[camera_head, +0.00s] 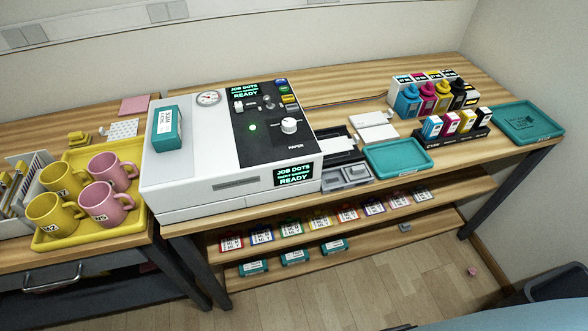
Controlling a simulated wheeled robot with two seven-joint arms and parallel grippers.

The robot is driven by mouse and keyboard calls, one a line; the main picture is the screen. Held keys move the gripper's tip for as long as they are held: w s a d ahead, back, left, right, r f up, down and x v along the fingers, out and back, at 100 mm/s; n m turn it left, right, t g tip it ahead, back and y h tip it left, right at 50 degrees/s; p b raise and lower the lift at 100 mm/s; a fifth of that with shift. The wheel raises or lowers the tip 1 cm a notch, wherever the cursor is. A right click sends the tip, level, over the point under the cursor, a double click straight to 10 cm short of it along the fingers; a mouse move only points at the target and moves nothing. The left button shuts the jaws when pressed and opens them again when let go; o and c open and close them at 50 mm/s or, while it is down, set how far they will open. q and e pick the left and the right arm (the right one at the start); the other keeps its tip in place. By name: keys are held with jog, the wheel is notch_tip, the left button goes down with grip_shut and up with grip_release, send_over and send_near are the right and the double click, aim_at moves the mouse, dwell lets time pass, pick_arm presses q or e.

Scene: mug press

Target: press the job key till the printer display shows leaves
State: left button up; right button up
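The white printer (215,160) stands on the wooden bench, left of the middle. Its front display (294,174) reads "JOB DOTS" and "READY", with a small line between that is hard to read. A smaller display (244,90) at the top of the black control panel (262,133) also reads "JOB DOTS" and "READY". Neither gripper is in view.
A teal box (166,128) sits on the printer's left top. A yellow tray (95,232) with yellow and pink mugs stands to the left. A teal tray (398,157), ink bottles (427,98) and cartridges (450,124) are to the right. A dial knob (289,126) protrudes from the panel.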

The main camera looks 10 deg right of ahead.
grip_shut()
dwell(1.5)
